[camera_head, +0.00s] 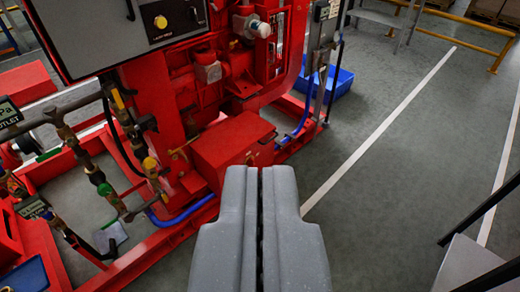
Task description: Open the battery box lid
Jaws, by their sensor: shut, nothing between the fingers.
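A red box with a flat top, which looks like the battery box (230,148), stands on the red base frame beside the engine. Its lid (233,135) appears closed, lying flat on the box. My gripper (259,170) is grey and points forward from the bottom middle of the view. Its two fingers are shut with only a thin dark line between them and hold nothing. The fingertips overlap the lower right corner of the box in the picture. I cannot tell the gap in depth, and they hide part of the box's lower front.
The red engine (190,95) and a grey control panel (115,30) rise behind and left. Pipes and valves (95,175) stand at left. A blue bin (330,80) sits behind the box. Open grey floor (380,160) lies right; dark rails and a step (465,262) edge the lower right.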

